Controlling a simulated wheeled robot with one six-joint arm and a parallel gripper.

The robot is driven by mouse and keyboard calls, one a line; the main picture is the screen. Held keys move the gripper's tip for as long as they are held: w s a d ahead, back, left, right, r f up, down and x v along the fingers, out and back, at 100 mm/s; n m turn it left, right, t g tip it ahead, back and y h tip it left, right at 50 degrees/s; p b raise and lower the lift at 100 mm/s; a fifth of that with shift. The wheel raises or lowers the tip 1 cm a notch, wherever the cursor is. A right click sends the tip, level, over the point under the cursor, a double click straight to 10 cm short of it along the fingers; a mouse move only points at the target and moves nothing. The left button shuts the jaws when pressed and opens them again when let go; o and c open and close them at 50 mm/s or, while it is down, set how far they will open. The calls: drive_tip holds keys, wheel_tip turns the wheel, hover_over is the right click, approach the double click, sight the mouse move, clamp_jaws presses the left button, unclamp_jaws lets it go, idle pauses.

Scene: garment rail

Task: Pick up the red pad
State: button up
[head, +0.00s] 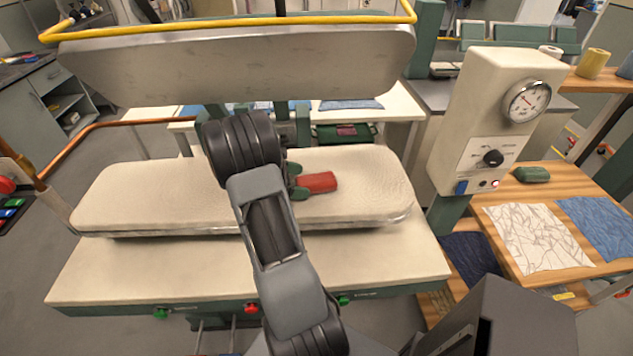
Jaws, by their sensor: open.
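The red pad (319,181) lies on the cream padded pressing board (140,195), just right of my arm. My gripper (300,182) is at the left end of the pad, with its greenish fingers one on the far side and one on the near side of that end. The fingers look open. My arm hides part of the gripper, and I cannot tell whether the fingers touch the pad.
The raised metal press head (240,65) with a yellow rail hangs above the board. A control box (490,120) with a gauge stands to the right. A wooden table (570,190) holds folded cloths and a green pad (531,174). The board's right end is clear.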

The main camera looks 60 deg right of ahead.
drive_tip(key=shift+x, duration=1.55)
drive_tip(key=shift+c, duration=0.4)
drive_tip(key=c, duration=1)
drive_tip(key=shift+o, duration=0.2)
drive_tip(key=shift+r, duration=0.1)
drive_tip(key=shift+r, duration=0.65)
drive_tip(key=s+a+r+b, duration=0.2)
drive_tip(key=s+a+r, duration=0.7)
drive_tip(key=a+r, duration=0.1)
drive_tip(key=shift+a+r, duration=0.35)
drive_tip(key=shift+r, duration=0.45)
